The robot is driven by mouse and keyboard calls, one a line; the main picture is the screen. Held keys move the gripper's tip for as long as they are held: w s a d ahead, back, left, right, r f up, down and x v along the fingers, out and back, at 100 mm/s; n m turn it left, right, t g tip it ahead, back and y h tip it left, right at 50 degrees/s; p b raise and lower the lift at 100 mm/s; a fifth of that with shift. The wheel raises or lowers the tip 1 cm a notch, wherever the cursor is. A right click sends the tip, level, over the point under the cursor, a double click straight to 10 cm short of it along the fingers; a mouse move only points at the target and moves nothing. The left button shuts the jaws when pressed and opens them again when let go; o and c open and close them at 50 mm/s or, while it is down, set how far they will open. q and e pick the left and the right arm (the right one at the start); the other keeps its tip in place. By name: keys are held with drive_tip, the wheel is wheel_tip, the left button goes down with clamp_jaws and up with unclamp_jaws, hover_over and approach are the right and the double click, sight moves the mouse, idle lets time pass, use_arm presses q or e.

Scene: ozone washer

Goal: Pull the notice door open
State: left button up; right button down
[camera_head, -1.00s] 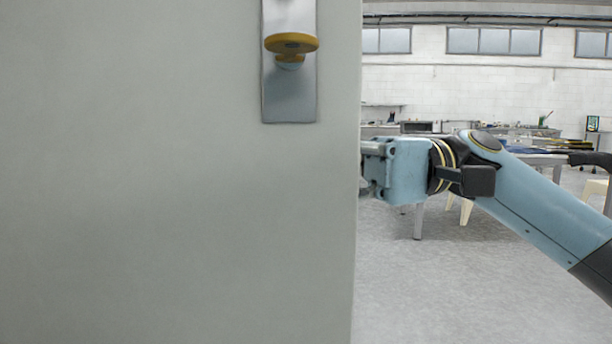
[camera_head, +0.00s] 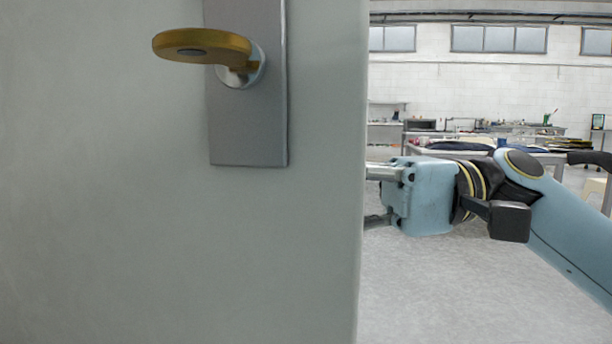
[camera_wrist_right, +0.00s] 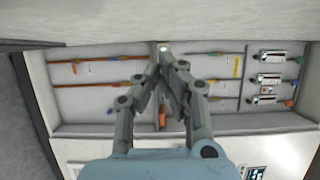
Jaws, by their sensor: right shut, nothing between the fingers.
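The grey door (camera_head: 150,240) fills the left half of the head view. It has a metal plate (camera_head: 250,130) with a yellow-brown lever handle (camera_head: 200,44). My right gripper (camera_head: 370,197) is at the door's right edge in the head view, its fingertips hidden behind the door. In the right wrist view my right gripper (camera_wrist_right: 164,62) is shut and empty, its fingertips close together. A plain grey surface (camera_wrist_right: 130,20), probably the door, crosses the top there. My left gripper is not in view.
In the right wrist view a pale framed recess (camera_wrist_right: 155,128) with tools and cards lies beyond the fingers. In the head view, worktables (camera_head: 480,152) stand far behind on the right, with clear grey floor (camera_head: 460,290) before them.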

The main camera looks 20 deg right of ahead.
drive_tip(key=shift+d, duration=0.15)
drive_tip(key=s+d, duration=0.1)
drive_tip(key=d, duration=0.7)
idle(0.5)
drive_tip(key=shift+s+a, duration=0.1)
drive_tip(key=shift+a, duration=0.05)
